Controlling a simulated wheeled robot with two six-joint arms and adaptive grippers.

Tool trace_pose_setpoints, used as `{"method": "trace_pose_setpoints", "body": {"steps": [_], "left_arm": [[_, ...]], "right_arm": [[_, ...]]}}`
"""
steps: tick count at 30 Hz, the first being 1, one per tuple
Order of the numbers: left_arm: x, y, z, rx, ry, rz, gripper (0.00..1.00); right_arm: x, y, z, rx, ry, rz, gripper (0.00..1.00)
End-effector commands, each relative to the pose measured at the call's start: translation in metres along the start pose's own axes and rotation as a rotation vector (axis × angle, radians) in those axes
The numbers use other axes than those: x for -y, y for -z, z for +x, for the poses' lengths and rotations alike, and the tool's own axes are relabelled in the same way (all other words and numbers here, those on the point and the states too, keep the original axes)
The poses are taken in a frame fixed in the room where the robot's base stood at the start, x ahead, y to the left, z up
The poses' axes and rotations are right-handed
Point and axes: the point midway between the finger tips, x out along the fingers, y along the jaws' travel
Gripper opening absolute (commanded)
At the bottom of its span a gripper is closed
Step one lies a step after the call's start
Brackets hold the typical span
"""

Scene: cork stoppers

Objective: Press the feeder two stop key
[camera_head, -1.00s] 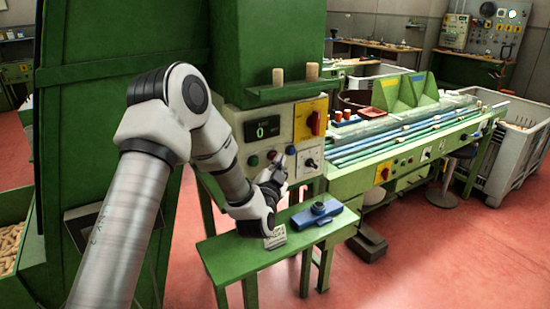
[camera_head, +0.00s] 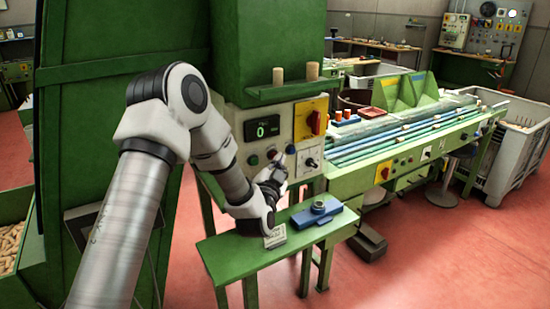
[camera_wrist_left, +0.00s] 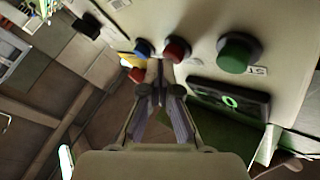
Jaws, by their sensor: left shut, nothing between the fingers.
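A pale control panel (camera_head: 302,128) on the green machine carries a green button (camera_head: 254,160), a red button (camera_head: 272,154) and a blue button (camera_head: 291,149) in a row under a display reading 0. My left gripper (camera_head: 282,162) is shut and empty, its tips just in front of the panel near the red and blue buttons. In the left wrist view the shut fingertips (camera_wrist_left: 160,72) lie just below the red button (camera_wrist_left: 177,49), with the blue button (camera_wrist_left: 143,47) to its left and the green button (camera_wrist_left: 238,52) to its right. I cannot tell whether they touch. No readable label names feeder two.
A yellow plate with a red switch (camera_head: 311,121) and a black knob (camera_head: 310,162) sit right of the buttons. Below, a green bench (camera_head: 240,255) holds a blue fixture (camera_head: 318,213) and a small card (camera_head: 275,236). Two corks stand on the shelf (camera_head: 290,91) above.

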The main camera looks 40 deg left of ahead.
Motion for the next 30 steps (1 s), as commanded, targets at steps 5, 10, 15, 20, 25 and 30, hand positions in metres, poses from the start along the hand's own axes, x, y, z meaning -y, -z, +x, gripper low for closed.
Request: {"method": "trace_pose_setpoints", "body": {"steps": [5,10,15,20,25,30], "left_arm": [[-0.006,0.005,-0.007,-0.001,-0.001,0.001,0.0],[-0.006,0.006,-0.009,-0.001,0.001,0.001,0.0],[-0.006,0.006,-0.009,-0.001,0.0,0.001,0.0],[-0.014,0.012,-0.017,-0.002,-0.003,0.001,0.0],[-0.023,0.02,-0.029,-0.002,-0.003,0.003,0.0],[-0.03,0.028,-0.04,-0.002,-0.002,0.002,0.0]], "right_arm": [[0.0,0.0,0.004,0.0,0.0,0.0,0.4],[0.0,0.0,0.004,0.0,0.0,0.0,0.4],[0.0,0.0,0.004,0.0,0.0,0.0,0.4],[0.0,0.0,0.009,0.0,0.0,0.0,0.4],[0.0,0.0,0.014,0.0,0.0,0.0,0.4],[0.0,0.0,0.018,0.0,0.0,0.0,0.4]]}}
